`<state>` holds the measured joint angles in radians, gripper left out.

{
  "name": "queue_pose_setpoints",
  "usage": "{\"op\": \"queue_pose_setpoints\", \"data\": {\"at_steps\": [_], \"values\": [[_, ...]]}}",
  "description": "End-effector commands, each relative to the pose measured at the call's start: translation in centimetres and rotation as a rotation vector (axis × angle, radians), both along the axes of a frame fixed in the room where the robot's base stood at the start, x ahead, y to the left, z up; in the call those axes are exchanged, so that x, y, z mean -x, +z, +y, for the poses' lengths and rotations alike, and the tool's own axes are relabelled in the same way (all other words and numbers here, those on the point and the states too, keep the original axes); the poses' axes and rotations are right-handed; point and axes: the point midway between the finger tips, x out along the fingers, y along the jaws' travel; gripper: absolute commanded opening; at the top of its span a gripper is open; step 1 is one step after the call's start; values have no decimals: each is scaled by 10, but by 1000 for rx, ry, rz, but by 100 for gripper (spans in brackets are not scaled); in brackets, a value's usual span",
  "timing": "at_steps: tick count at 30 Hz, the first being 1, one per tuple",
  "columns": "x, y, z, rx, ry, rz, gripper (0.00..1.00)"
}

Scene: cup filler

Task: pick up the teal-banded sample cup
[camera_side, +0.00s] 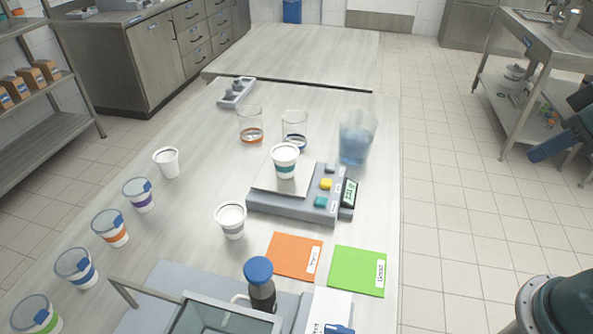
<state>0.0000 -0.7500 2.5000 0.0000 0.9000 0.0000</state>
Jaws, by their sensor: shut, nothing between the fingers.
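The teal-banded sample cup (285,161) stands upright on the pale plate of a grey scale-like device (290,207) near the middle of the table. It is white, with a teal band round its side, and looks open at the top. No gripper is on it. My gripper is not in view.
Two clear banded glasses (250,125) and a blue jug (356,142) stand behind the cup. A grey-banded cup (230,221) is at front left. Several lidded cups (110,229) line the left edge. Orange (293,254) and green (357,270) squares lie in front. The far table is clear.

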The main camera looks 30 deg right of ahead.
Motion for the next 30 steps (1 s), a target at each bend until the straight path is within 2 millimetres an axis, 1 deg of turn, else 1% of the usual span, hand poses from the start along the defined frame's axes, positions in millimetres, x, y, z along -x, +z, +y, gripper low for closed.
{"op": "queue_pose_setpoints", "data": {"at_steps": [11,12,14,15,17,21,24,30], "values": [[0,0,0,0,0,0,0],[0,0,0,0,0,0,4],[0,0,0,0,0,0,16],[0,0,0,0,0,0,24],[0,0,0,0,0,0,35],[0,0,0,0,0,0,63],[0,0,0,0,0,0,80],[0,0,0,0,0,0,80]]}}
